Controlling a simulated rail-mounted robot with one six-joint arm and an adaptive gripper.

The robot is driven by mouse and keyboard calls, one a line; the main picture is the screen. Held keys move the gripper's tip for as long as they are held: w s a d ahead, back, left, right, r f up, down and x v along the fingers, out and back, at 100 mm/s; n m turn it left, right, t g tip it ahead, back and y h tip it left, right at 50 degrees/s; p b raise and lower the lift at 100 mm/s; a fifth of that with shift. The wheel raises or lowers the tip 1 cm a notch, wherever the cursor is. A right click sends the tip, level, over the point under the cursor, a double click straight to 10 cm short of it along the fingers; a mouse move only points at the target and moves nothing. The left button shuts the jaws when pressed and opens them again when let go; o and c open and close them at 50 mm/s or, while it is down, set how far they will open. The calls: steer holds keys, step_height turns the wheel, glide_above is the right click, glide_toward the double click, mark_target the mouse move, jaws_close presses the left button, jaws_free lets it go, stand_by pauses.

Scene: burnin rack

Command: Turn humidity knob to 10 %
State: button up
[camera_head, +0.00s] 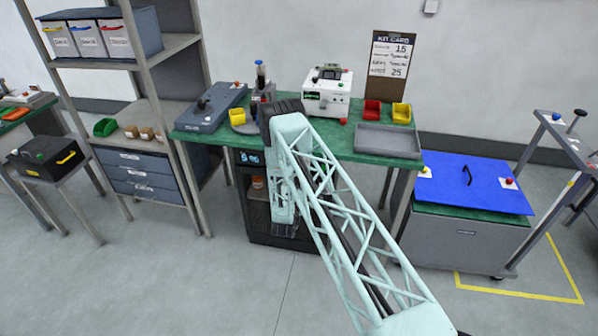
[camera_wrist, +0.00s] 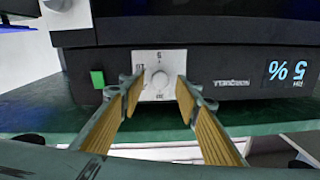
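The humidity knob (camera_wrist: 160,80) is a round grey-white knob on a white square dial plate (camera_wrist: 146,60), upside down in the wrist view. The dial markings are small and hard to read. A display (camera_wrist: 287,73) on the same dark panel reads 5 % RH, also inverted. My gripper (camera_wrist: 159,88) is open, with its fingertips on either side of the knob; I cannot tell whether they touch it. In the head view, my arm hides the knob; the display shows on the dark cabinet (camera_head: 248,157) under the green bench.
A green button (camera_wrist: 97,79) sits left of the dial in the wrist view. The green bench (camera_head: 225,145) above the cabinet carries a white instrument (camera_head: 328,92) and small bins. A blue-topped cart (camera_head: 465,183) stands to the right. The floor in front is clear.

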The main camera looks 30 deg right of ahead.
steer(key=shift+w+d, duration=0.2)
steer(key=shift+w, duration=0.05)
steer(key=shift+c, duration=0.5)
steer(key=c, duration=0.7)
steer(key=shift+c, duration=0.2)
steer(key=shift+n+b, duration=0.35)
steer(key=shift+n, duration=0.15)
steer(key=n+b, duration=0.6)
steer(key=n, duration=0.4)
steer(key=shift+w+a+g, duration=0.1)
steer(key=shift+g, duration=0.2)
steer(key=shift+n, duration=0.4)
